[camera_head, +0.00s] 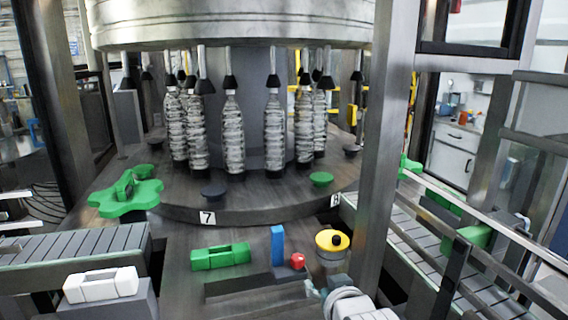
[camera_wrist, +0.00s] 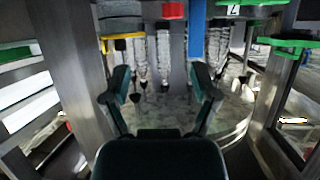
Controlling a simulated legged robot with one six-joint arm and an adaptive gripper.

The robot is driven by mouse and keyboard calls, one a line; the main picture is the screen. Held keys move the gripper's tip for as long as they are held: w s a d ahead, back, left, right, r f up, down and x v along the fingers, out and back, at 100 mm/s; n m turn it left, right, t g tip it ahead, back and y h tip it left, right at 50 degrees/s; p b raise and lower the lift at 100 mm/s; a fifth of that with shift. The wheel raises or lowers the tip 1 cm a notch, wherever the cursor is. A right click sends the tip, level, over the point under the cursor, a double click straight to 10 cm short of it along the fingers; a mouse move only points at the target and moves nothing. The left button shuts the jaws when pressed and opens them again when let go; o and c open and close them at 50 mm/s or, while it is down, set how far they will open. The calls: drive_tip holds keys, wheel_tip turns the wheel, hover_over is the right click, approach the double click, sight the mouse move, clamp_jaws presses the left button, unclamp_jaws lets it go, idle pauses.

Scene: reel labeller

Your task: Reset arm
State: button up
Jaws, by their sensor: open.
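My gripper (camera_head: 318,291) shows at the bottom of the head view, just below the yellow round knob (camera_head: 332,241) and the small red knob (camera_head: 297,261). In the wrist view my gripper (camera_wrist: 162,80) has its two dark fingers spread apart with nothing between them. The wrist picture is upside down. In it the red knob (camera_wrist: 173,11), the blue upright block (camera_wrist: 197,28) and the yellow knob's edge (camera_wrist: 122,36) lie beyond the fingers, near the top. I see no contact with any of them.
The round carousel (camera_head: 260,197) holds several clear bottles (camera_head: 233,135) behind the front panel. A green star wheel (camera_head: 126,193) is at left. A metal post (camera_head: 385,150) stands close right of my gripper. Conveyors (camera_head: 75,247) flank both sides. A green block (camera_head: 220,257) lies on the panel.

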drive_tip(key=s+d+f+m+g+h, duration=0.1)
drive_tip(key=s+d+g, duration=0.2)
drive_tip(key=s, duration=0.6)
drive_tip(key=s+d+m+g+h, duration=0.1)
drive_tip(key=s+d+g, duration=0.3)
drive_tip(key=s, duration=0.5)
drive_tip(key=shift+d+f+g, duration=0.15)
drive_tip(key=shift+f+g, duration=0.15)
drive_tip(key=shift+f, duration=0.05)
drive_tip(key=shift+o, duration=0.3)
idle(0.6)
